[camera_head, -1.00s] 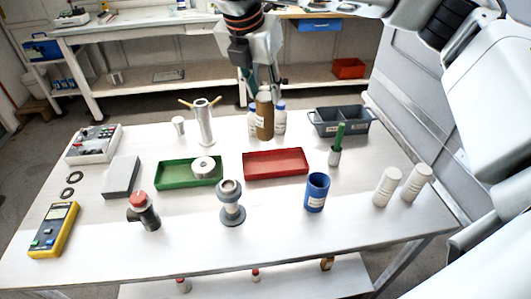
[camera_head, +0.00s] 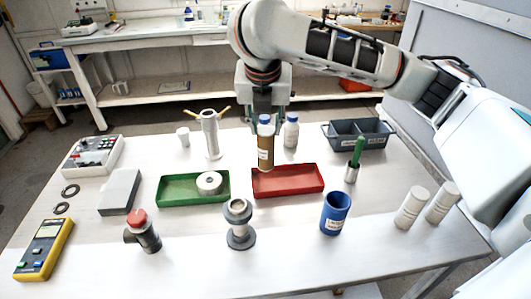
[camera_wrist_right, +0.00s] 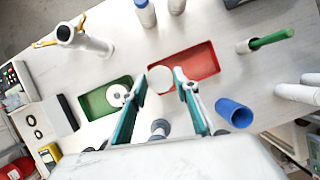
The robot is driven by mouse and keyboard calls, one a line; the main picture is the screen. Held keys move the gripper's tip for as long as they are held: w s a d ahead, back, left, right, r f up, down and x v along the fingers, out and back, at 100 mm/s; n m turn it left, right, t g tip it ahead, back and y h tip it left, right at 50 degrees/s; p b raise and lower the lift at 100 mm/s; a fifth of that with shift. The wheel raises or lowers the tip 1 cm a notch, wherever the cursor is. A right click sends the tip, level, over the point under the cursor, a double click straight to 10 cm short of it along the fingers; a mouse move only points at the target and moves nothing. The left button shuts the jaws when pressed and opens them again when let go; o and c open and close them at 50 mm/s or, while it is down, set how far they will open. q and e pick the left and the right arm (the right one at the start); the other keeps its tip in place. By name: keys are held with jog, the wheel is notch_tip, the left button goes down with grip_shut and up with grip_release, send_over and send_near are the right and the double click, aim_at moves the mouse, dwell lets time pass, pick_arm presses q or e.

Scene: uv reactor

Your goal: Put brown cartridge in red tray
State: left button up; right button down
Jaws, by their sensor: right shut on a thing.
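The brown cartridge (camera_head: 270,146), an upright cylinder with a pale label, is held in my right gripper (camera_head: 267,131). Its lower end overlaps the back left part of the red tray (camera_head: 302,191) in the head view; its exact height above the tray is hard to tell. In the right wrist view a pale round end of the cartridge (camera_wrist_right: 160,79) shows between the teal fingers (camera_wrist_right: 159,76), over the left part of the red tray (camera_wrist_right: 208,62). The tray looks empty. My left gripper is out of view.
A green tray (camera_head: 174,201) with a white ring (camera_head: 209,183) lies left of the red tray. Blue-capped bottles (camera_head: 291,131) stand behind. A blue cup (camera_head: 335,214), grey flanged part (camera_head: 239,224) and green-handled holder (camera_head: 352,172) stand around it.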

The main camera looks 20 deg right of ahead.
aim_at(266, 146)
notch_tip(266, 146, down, 7)
jog(key=shift+b, duration=1.05)
jog(key=shift+w+f, duration=0.1)
jog(key=c, duration=1.5)
grip_release()
jog(key=shift+r, duration=0.4)
jog(key=p+v, duration=0.4)
jog(key=v, duration=0.7)
jog(key=shift+s+a+r+p, duration=0.1)
jog(key=shift+s+r+p, duration=0.15)
jog(key=shift+p, duration=0.1)
